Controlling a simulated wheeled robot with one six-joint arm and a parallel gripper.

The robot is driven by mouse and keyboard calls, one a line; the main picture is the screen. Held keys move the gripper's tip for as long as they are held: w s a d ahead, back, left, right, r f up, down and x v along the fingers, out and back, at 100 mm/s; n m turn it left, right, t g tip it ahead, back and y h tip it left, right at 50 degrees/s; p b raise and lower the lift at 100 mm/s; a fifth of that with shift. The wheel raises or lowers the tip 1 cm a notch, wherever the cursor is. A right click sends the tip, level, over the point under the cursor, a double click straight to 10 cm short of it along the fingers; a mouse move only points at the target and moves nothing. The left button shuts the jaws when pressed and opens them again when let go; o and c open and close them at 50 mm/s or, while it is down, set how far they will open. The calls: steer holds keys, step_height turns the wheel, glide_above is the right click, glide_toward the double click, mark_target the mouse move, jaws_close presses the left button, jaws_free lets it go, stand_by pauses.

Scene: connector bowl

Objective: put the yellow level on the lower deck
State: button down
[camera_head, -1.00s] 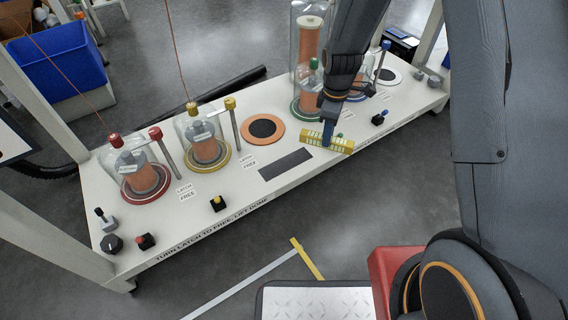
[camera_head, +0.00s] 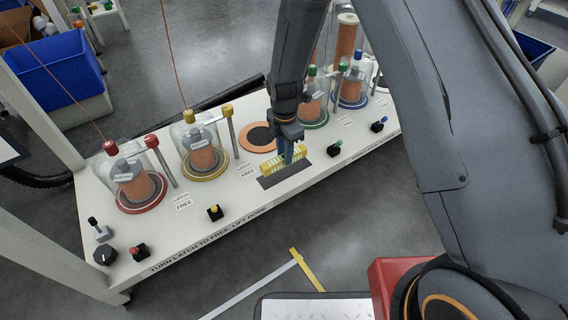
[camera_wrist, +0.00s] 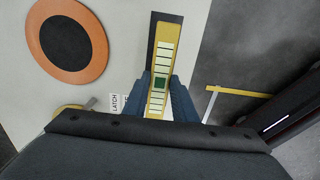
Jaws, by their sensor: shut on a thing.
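The yellow level (camera_head: 283,160) is held in my gripper (camera_head: 288,158), over or at the dark rectangular pad on the white deck (camera_head: 222,240). In the wrist view the level (camera_wrist: 165,50) stands lengthwise between the two blue fingers of my gripper (camera_wrist: 160,95), with pale stripes and a green vial. The dark pad (camera_head: 298,176) shows beside and beneath the level; the wrist view shows a strip of it (camera_wrist: 152,45) to the level's left. Whether the level touches the pad I cannot tell.
An orange ring with a dark centre (camera_head: 258,137) lies just behind the level. Glass domes with red (camera_head: 133,185), yellow (camera_head: 203,150) and green (camera_head: 312,100) bases stand along the deck. Yellow (camera_head: 214,212) and green (camera_head: 335,148) buttons sit near the front edge.

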steer(key=shift+f+b, duration=0.85)
steer(key=shift+f, duration=1.3)
steer(key=shift+f, duration=0.15)
steer(key=c, duration=1.5)
jaws_free()
steer(key=shift+o, duration=0.2)
